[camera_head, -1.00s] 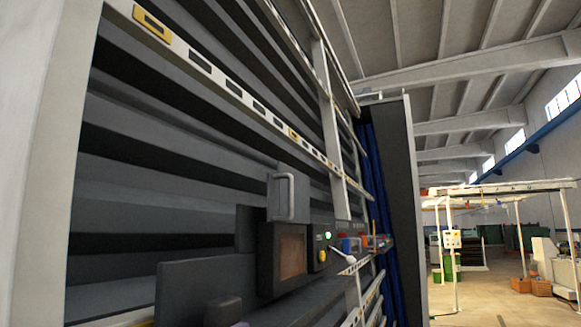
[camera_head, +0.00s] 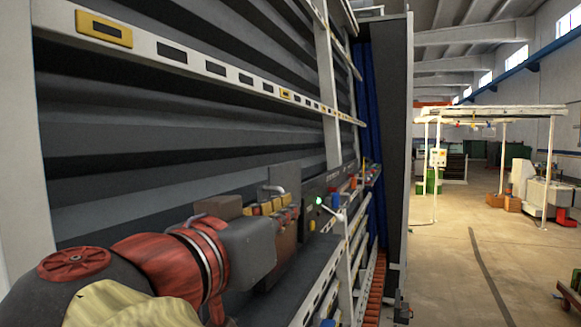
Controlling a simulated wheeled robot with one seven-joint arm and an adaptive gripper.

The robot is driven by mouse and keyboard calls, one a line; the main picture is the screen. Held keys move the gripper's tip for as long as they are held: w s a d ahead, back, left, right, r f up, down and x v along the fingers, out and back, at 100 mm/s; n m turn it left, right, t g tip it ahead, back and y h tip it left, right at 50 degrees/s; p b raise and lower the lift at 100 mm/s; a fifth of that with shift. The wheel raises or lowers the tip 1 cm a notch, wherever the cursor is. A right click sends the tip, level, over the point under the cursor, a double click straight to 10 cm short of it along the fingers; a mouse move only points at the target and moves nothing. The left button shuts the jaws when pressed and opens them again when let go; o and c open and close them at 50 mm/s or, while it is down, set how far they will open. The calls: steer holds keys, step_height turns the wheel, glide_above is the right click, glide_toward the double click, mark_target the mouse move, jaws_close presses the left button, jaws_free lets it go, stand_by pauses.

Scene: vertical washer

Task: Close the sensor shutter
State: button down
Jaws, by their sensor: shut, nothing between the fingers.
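The sensor unit is on the machine's side, left of the green light. Its upright grey plate with a bent handle (camera_head: 275,188) looks like the raised shutter. It stands up above the brownish window part of the sensor box (camera_head: 287,228), which is partly hidden by my arm. My arm comes in from the bottom left, with red bands and a dark grey block at its end. My gripper (camera_head: 250,246) is at that end, in front of and just left of the box. Its fingers cannot be made out clearly, and I cannot tell whether it touches the box.
A control panel with a green light (camera_head: 319,201) and a white lever (camera_head: 340,214) sits right of the box. A perforated rail (camera_head: 210,67) crosses the ribbed wall above. A roller track (camera_head: 375,285) runs lower right. The floor (camera_head: 450,265) at right is mostly clear.

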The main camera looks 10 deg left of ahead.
steer(key=s+a+r+m+t+p, duration=0.1)
steer(key=s+a+r+t, duration=0.2)
steer(key=r, duration=0.4)
steer(key=w+d+r+g+p, duration=0.1)
steer(key=w+p, duration=0.3)
steer(key=w, duration=0.5)
steer(key=shift+f+p, duration=0.75)
steer(key=shift+f, duration=1.25)
steer(key=shift+s, duration=0.1)
